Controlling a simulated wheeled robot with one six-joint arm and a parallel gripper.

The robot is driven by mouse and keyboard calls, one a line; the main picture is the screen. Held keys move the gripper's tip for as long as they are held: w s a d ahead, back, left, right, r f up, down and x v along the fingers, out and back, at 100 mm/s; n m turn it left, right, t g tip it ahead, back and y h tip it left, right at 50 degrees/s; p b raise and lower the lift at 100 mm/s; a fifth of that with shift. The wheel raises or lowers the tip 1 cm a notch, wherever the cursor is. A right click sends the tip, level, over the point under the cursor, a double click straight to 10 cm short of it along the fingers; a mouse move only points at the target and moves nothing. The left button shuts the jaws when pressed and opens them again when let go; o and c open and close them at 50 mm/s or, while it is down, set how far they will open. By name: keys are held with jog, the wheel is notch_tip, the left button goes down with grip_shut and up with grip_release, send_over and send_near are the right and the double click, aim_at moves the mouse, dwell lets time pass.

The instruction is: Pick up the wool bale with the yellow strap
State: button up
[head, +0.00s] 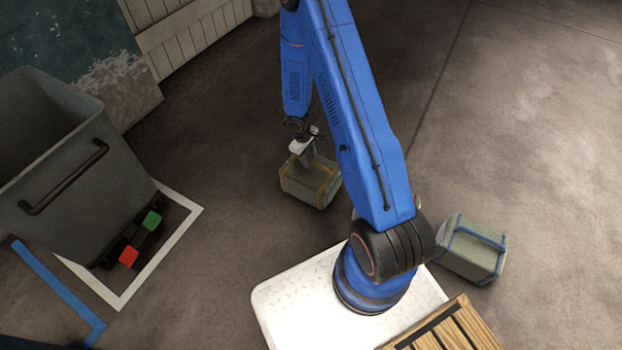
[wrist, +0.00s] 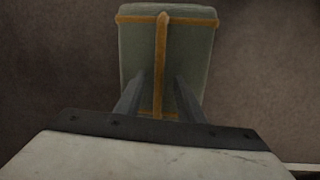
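The wool bale with the yellow strap (head: 318,188) is a grey-green block on the floor, near the middle of the head view. It also shows in the wrist view (wrist: 190,50), where yellow bands cross on it. My gripper (head: 308,160) points down at its top. In the wrist view, the two fingers (wrist: 160,76) are apart, one on each side of the lengthwise yellow strap, with bale surface visible between them. I cannot tell whether the fingertips touch the bale. A second bale with a blue strap (head: 470,252) lies to the right, away from my gripper.
A large grey bin (head: 60,160) stands at left, with a red block (head: 129,256) and a green block (head: 152,219) at its base, inside a white floor outline (head: 178,243). Slatted wood (head: 455,328) is at bottom right. Floor at upper right is clear.

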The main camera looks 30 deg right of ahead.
aim_at(311, 162)
jog(key=shift+d+f, duration=0.2)
jog(key=shift+f, duration=0.7)
jog(key=shift+d+f, duration=0.15)
jog(key=shift+f, duration=0.7)
jog(key=shift+c, duration=0.5)
grip_shut()
